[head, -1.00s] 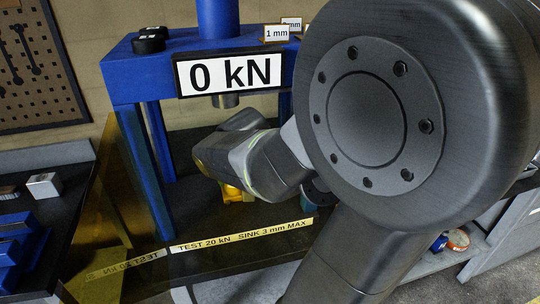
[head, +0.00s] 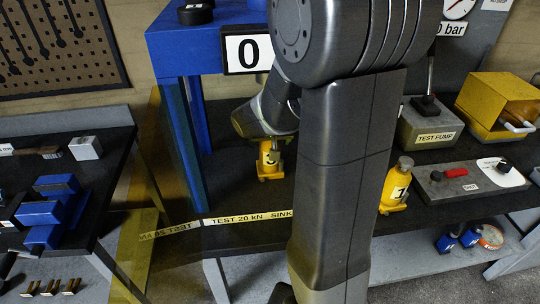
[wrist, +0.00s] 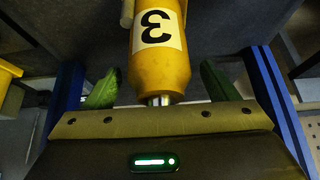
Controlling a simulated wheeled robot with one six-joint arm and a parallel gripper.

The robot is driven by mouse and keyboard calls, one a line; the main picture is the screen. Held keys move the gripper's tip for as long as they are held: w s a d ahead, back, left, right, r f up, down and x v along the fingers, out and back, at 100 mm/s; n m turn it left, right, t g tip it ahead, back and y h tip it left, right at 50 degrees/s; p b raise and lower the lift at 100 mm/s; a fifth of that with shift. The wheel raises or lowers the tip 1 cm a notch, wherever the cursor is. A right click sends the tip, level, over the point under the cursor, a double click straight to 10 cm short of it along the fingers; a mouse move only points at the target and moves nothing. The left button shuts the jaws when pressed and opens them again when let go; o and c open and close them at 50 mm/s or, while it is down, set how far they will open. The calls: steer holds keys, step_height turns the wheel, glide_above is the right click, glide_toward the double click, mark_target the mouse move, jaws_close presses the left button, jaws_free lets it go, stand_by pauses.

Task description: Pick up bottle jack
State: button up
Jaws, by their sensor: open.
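A yellow bottle jack marked 3 (head: 270,163) stands on the dark bench under the blue press frame in the head view. It also fills the upper middle of the wrist view (wrist: 160,65), with its shiny metal end pointing toward the gripper's body. My gripper (wrist: 160,88) has its green fingers apart, one on each side of this jack, with gaps visible. In the head view my arm reaches to just above the jack, and its fingers cannot be made out. A second yellow bottle jack marked 1 (head: 396,187) stands to the right of my arm.
The blue press (head: 185,48) stands close around the jack, its "0 kN" sign (head: 247,53) partly covered by my arm. A test pump (head: 428,125) and a grey panel (head: 472,182) are at right.

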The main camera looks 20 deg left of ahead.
steer(key=shift+c, duration=0.2)
jaws_close()
steer(key=shift+w+a+r, duration=0.1)
steer(key=shift+w, duration=0.05)
